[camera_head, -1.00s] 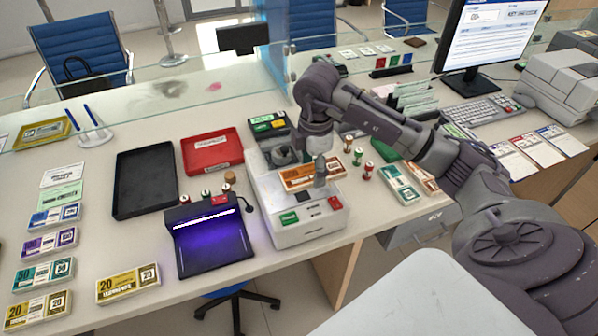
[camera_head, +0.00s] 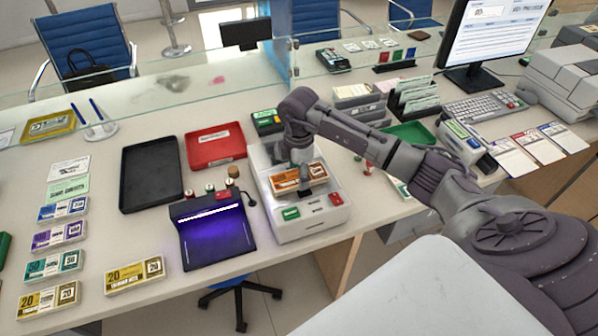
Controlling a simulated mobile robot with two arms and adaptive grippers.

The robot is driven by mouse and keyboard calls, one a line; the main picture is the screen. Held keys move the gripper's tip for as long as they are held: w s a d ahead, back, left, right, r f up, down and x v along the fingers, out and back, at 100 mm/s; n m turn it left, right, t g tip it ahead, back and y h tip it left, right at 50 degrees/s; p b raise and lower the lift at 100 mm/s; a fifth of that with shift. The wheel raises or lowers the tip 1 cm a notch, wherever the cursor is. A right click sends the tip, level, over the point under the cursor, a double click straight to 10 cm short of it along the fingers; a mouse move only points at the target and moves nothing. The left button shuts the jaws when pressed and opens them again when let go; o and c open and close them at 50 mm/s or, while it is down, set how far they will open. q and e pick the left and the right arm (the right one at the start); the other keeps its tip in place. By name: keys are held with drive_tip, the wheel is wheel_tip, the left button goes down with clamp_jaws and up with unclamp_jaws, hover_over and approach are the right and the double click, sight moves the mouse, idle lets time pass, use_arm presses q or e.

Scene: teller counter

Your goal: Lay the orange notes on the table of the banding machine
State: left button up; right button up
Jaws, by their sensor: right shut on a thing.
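The orange notes (camera_head: 286,183) are a flat banded bundle over the table of the white banding machine (camera_head: 313,228), between its raised rear part and the green and red buttons at its front. My right gripper (camera_head: 305,187) comes down from above and is shut on the orange notes near their middle. The gripper hides part of the bundle. The notes look level and very close to the machine table; I cannot tell whether they touch it. My left gripper is not in view.
A black counterfeit lamp unit (camera_head: 215,240) with purple light stands left of the machine. A red tray (camera_head: 216,146) and black tray (camera_head: 151,175) lie behind it. Several note bundles, such as the yellow one (camera_head: 134,275), lie at the left. A glass screen runs along the counter's back.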

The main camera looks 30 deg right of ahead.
drive_tip(key=shift+f, duration=0.15)
drive_tip(key=o, duration=1.2)
drive_tip(key=shift+r, duration=0.3)
wheel_tip(320, 180, up, 12)
drive_tip(key=b, duration=0.2)
drive_tip(key=shift+f, duration=0.1)
